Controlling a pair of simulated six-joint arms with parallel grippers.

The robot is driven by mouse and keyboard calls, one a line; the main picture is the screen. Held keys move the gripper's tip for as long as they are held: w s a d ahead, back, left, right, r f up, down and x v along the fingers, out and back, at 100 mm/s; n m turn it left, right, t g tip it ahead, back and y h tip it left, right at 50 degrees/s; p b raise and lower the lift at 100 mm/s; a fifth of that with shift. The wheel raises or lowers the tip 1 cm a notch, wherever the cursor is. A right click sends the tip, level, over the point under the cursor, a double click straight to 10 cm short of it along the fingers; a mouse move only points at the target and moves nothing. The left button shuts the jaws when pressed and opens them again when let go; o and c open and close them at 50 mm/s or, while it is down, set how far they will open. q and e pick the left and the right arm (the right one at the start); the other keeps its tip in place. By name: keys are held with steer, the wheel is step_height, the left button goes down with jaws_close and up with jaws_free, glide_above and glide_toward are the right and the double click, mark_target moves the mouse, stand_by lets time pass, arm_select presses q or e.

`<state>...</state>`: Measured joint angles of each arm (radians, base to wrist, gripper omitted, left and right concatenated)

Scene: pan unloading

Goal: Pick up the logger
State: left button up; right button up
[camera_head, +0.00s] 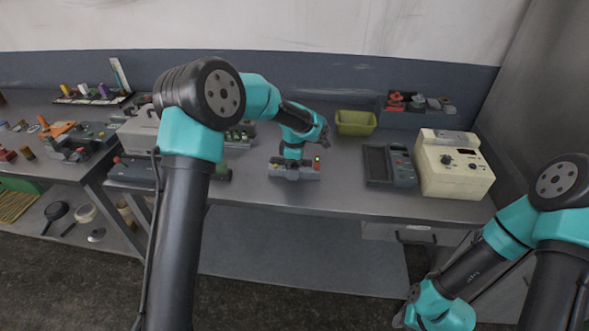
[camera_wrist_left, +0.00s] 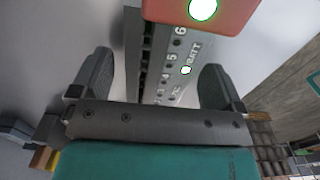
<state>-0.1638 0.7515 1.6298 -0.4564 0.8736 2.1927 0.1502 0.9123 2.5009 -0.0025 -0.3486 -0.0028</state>
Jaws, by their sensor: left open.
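The logger, as I take it, is a small grey device (camera_head: 309,174) on the workbench, with a red part and a small green light at its right end. In the left wrist view the grey body (camera_wrist_left: 174,62) shows numbered ports and the lettering "BATT", with the red part (camera_wrist_left: 170,10) beyond it. My left gripper (camera_head: 291,158) is directly over the device. Its two fingers (camera_wrist_left: 160,82) are spread on either side of the body, with gaps visible. My right gripper (camera_head: 405,316) hangs low at the right, away from the bench, and its jaws are not clear.
A green bin (camera_head: 356,123) stands behind the device. A dark handheld instrument (camera_head: 402,166) and a cream box with knobs (camera_head: 455,168) stand to the right. A dark case (camera_head: 135,172) lies to the left. The bench (camera_head: 335,195) is bare in front of the device.

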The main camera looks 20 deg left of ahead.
arm_select(q)
steer(key=shift+f, duration=0.35)
steer(key=shift+c, duration=0.2)
steer(key=c, duration=1.2)
steer(key=shift+o, duration=0.2)
steer(key=shift+r, duration=0.25)
steer(key=shift+r, duration=1.35)
steer(key=shift+s+r, duration=0.15)
steer(key=shift+r, duration=0.15)
steer(key=s+d, duration=0.2)
steer(key=s, duration=0.5)
steer(key=s+d+r, duration=0.1)
steer(key=s+d, duration=0.1)
steer(key=s, duration=0.6)
steer(key=shift+d+r, duration=0.15)
steer(key=shift+d, duration=0.1)
